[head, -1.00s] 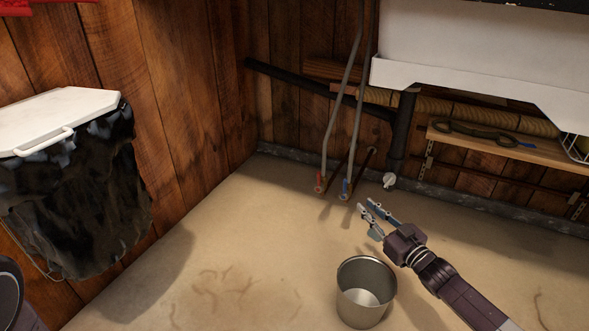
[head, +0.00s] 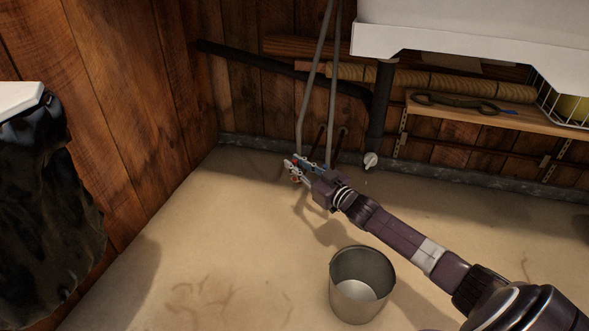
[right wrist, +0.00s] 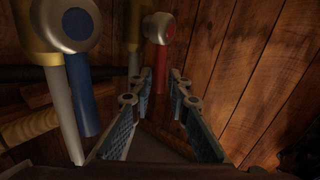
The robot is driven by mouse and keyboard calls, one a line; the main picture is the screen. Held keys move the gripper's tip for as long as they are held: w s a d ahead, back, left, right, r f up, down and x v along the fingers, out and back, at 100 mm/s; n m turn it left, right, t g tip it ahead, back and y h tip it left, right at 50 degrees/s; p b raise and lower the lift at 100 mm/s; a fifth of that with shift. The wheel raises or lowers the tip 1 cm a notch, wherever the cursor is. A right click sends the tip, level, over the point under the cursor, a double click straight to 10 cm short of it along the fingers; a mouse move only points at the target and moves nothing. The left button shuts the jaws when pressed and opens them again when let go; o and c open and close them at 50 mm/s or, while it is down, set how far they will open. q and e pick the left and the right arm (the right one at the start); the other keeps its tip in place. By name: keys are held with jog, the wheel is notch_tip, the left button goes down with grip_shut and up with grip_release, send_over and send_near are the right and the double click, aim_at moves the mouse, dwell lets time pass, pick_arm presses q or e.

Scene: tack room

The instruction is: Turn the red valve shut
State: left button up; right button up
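The red valve (right wrist: 160,40) shows in the right wrist view as a red lever with a round end on a brass body, ahead of my right gripper (right wrist: 161,75). Its lower end lines up with the gap between the fingertips; I cannot tell whether they touch it. The gripper is open, with a finger on each side of the gap. In the head view my right gripper (head: 291,165) is at the foot of the left grey pipe (head: 307,105) and mostly hides the red valve. My left gripper is not in view.
A blue-handled valve (right wrist: 81,95) stands close on the left in the right wrist view. In the head view a metal bucket (head: 361,284) stands on the floor below my right arm.

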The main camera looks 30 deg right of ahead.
jog(key=shift+w, duration=0.35)
grip_shut()
